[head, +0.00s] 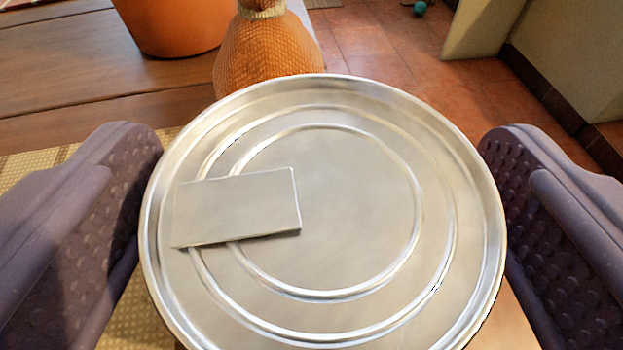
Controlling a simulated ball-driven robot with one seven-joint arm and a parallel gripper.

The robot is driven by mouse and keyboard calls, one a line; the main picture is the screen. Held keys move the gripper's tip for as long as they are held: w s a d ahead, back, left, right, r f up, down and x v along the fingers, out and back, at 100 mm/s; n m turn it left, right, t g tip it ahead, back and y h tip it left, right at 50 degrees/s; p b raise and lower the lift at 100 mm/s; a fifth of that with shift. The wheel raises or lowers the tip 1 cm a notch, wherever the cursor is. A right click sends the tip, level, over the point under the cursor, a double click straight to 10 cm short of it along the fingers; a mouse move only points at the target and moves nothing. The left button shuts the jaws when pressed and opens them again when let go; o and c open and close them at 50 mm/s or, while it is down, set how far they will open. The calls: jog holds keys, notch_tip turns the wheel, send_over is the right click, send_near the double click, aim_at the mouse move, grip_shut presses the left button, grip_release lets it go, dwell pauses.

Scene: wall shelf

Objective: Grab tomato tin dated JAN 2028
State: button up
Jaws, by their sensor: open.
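A round silver tin (345,200) fills the middle of the head view, seen from above. Its lid has raised rings and a flat blank-looking rectangular plate (237,208) on the left part. No date or label can be read; the tin's side is hidden under the lid. My gripper (322,215) is open, with one dark, dimpled finger to the left of the tin and one to the right. The left finger is very close to the rim or touching it; I cannot tell which. The right finger is also close to the rim.
An orange textured vase-like object (268,58) stands just beyond the tin. An orange pot (172,24) is on the wooden boards (60,85) at the upper left. A woven mat (25,168) lies at left. Tiled floor (365,45) and a wall (575,60) are farther back.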

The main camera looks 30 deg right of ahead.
jog(key=shift+w+d, duration=0.1)
jog(key=shift+w, duration=0.05)
jog(key=shift+c, duration=0.2)
jog(key=c, duration=1.3)
jog(key=shift+r, duration=0.1)
